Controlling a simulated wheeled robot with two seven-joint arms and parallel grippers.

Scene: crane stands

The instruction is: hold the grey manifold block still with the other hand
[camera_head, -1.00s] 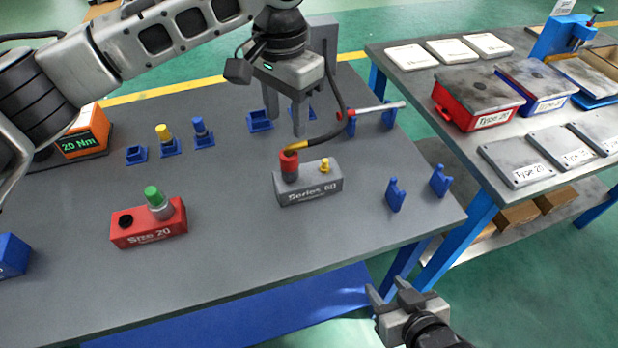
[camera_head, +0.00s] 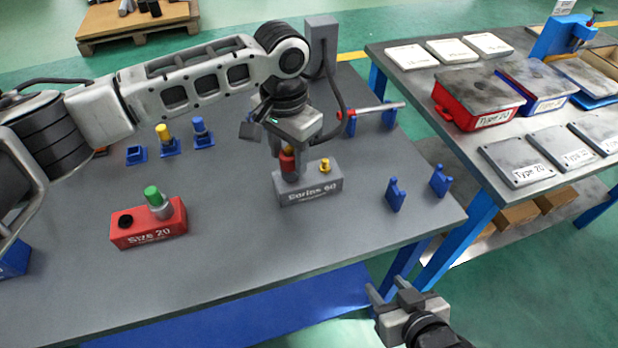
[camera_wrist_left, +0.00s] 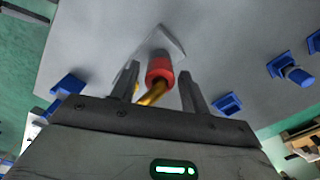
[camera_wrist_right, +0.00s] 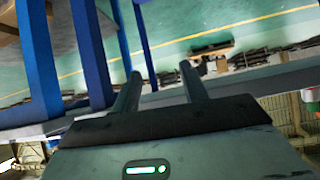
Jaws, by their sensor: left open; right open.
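The grey manifold block (camera_head: 311,189), lettered "Series 60", sits on the grey table. A red-topped fitting (camera_head: 287,160) stands at its left end and a small yellow fitting (camera_head: 325,165) at its right end. My left gripper (camera_head: 288,172) is open, pointing down, with its fingers on either side of the red fitting. The left wrist view shows the red fitting (camera_wrist_left: 159,70) between the two open fingers (camera_wrist_left: 157,85), with a brass-coloured piece by it. Whether the fingers touch it is unclear. My right gripper (camera_head: 385,298) is open and empty, off the table's front edge, away from the block.
A red block (camera_head: 150,224) lettered "Size 20", with a green-topped fitting, sits to the left. Blue holders (camera_head: 396,195) stand right of the grey block. A red-handled tool (camera_head: 375,109) rests behind. A second table (camera_head: 420,82) with trays and plates is at the right.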

